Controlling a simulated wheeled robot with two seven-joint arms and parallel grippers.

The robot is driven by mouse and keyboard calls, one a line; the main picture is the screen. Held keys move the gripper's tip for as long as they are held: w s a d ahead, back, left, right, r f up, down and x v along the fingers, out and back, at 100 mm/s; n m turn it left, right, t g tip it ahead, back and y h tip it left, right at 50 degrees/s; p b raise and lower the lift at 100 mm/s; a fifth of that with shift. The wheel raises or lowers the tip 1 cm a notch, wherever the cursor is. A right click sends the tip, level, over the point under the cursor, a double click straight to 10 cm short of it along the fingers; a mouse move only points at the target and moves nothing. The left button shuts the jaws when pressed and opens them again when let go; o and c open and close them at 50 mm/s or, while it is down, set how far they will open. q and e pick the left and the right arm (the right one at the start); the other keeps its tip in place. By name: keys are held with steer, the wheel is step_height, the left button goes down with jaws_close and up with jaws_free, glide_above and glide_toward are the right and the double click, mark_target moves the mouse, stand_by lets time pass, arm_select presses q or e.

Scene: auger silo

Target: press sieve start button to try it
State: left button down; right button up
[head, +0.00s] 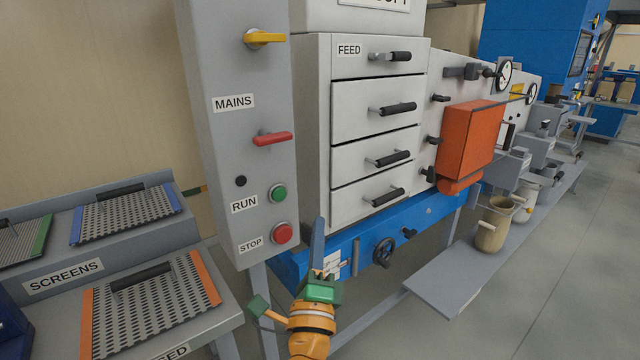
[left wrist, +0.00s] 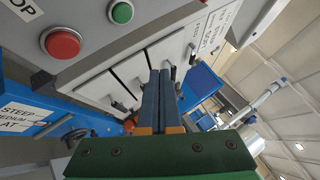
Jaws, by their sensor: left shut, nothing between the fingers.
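The green RUN button (head: 278,193) sits on the grey control panel (head: 226,140), above the red STOP button (head: 282,233). In the left wrist view the green button (left wrist: 122,12) is at the top, and the red button (left wrist: 62,43) is at upper left. My left gripper (head: 319,222) is shut and empty, its fingers pointing up, just right of the panel's lower edge and beside the red button. In the left wrist view its fingers (left wrist: 162,75) are together, apart from both buttons. My right gripper is not in view.
A yellow lever (head: 265,38) and a red MAINS lever (head: 272,138) stick out from the panel. The sieve cabinet with handled drawers (head: 376,138) stands to the right. Perforated screens (head: 125,215) lie on a rack at left. A low shelf (head: 450,280) holds containers.

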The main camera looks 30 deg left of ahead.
arm_select(q)
glide_toward(284, 189)
steer(key=shift+y, duration=0.3)
steer(key=w, duration=0.1)
steer(key=w+r, duration=0.1)
steer(key=w, duration=0.1)
steer(key=w+a+r, duration=0.1)
steer(key=shift+w+r+p, duration=0.15)
steer(key=shift+w+p, duration=0.2)
steer(key=shift+a, duration=0.1)
stand_by(1.7)
steer(key=shift+w+a, duration=0.15)
steer(key=shift+a, duration=0.15)
steer(key=shift+w+a, duration=0.2)
steer(key=shift+a, duration=0.25)
stand_by(0.7)
steer(key=shift+d, duration=0.15)
stand_by(0.4)
steer(key=shift+s+d, duration=0.35)
steer(key=shift+d, duration=0.35)
